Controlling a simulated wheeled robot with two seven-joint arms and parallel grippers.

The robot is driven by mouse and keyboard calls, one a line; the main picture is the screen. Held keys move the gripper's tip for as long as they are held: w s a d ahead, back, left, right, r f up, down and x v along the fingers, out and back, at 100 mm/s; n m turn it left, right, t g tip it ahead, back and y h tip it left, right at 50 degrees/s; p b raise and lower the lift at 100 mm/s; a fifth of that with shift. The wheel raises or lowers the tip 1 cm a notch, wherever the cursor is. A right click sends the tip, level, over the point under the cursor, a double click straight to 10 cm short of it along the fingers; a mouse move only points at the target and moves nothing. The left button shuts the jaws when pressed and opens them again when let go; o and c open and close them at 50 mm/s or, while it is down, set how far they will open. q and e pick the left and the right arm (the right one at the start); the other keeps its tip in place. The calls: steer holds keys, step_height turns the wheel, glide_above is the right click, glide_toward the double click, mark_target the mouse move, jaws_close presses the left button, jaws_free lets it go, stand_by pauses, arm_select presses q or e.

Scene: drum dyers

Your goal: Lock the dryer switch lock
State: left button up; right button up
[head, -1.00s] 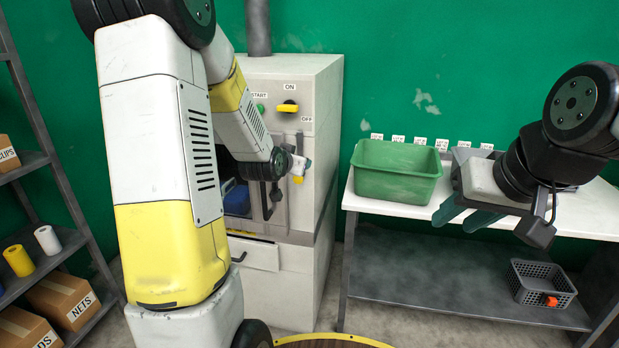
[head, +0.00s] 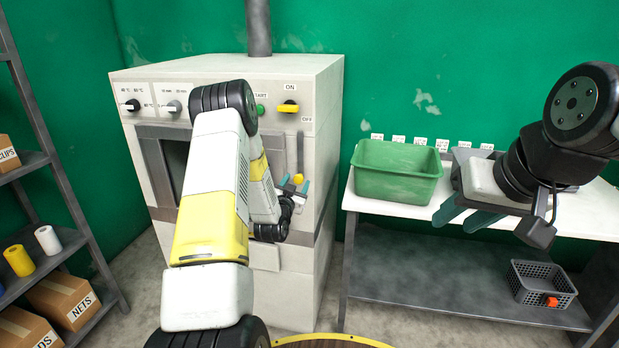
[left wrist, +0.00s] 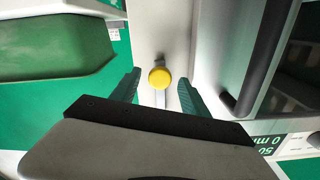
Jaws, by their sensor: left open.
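The dryer (head: 325,110) stands against the green wall. Its yellow ON/OFF switch (head: 288,106) is at the upper right of its front, with the bar horizontal. Below it a thin grey lever with a yellow end (head: 299,178) hangs down, apparently the switch lock. My left gripper (head: 293,183) is open beside this yellow end. In the left wrist view the round yellow end (left wrist: 159,77) shows between the two teal fingertips (left wrist: 158,80), with a gap on each side. My right gripper (head: 466,214) is open and empty in front of the white table.
A green bin (head: 397,185) stands on the white table (head: 375,203) right of the dryer. A grey basket (head: 541,284) with an orange item is on the shelf below. A rack with boxes (head: 64,298) stands at left. My left arm hides part of the dryer front.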

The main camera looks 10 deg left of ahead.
arm_select(q)
steer(key=shift+w, duration=1.4)
jaws_close()
stand_by(0.4)
